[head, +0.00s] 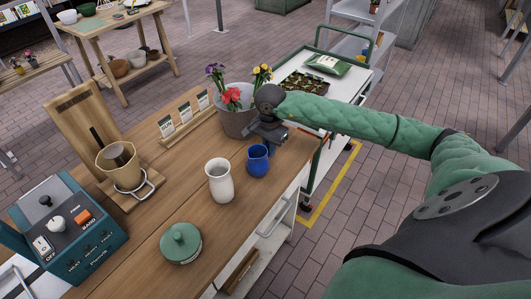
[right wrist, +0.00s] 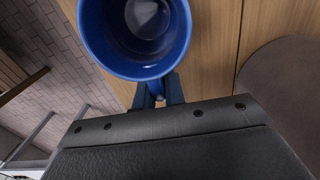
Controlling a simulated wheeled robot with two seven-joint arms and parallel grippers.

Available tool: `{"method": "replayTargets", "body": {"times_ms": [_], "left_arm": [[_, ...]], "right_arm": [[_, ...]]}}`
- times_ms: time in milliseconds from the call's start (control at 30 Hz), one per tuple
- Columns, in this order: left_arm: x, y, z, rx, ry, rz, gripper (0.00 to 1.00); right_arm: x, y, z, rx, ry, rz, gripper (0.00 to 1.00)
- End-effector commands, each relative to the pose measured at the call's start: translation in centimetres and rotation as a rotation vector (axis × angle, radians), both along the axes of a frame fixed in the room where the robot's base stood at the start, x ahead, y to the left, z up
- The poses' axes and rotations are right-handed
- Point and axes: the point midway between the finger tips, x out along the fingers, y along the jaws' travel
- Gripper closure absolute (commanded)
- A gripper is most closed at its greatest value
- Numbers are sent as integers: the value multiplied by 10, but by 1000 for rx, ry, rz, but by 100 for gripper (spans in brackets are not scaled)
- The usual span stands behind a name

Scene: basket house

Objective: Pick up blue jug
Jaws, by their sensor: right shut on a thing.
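The blue jug (head: 258,161) stands upright on the wooden table near its right edge, beside a white vase. In the right wrist view I look down into the open mouth of the blue jug (right wrist: 92,38). My right gripper (head: 266,138) reaches in from the right, just behind the jug. In the right wrist view its fingers (right wrist: 158,92) are closed at the near side of the jug, on what looks like its handle. I cannot tell whether the jug touches the table. My left gripper is not in view.
The white vase (head: 219,180) stands close left of the jug. A flower pot (head: 238,122) is just behind my gripper. A trolley (head: 352,82) is behind right.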

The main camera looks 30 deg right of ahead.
Motion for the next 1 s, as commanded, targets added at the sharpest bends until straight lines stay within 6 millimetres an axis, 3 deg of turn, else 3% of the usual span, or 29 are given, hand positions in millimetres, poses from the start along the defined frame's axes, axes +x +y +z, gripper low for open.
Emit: {"method": "replayTargets", "body": {"times_ms": [367, 667, 767, 1000], "left_arm": [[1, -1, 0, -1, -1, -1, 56], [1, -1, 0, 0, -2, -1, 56], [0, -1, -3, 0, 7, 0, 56], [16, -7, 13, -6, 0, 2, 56]], "right_arm": [[1, -1, 15, -2, -2, 0, 100], [1, 0, 43, -1, -4, 0, 100], [-6, -9, 45, -2, -1, -2, 100], [-21, -25, 58, -3, -1, -1, 100]]}}
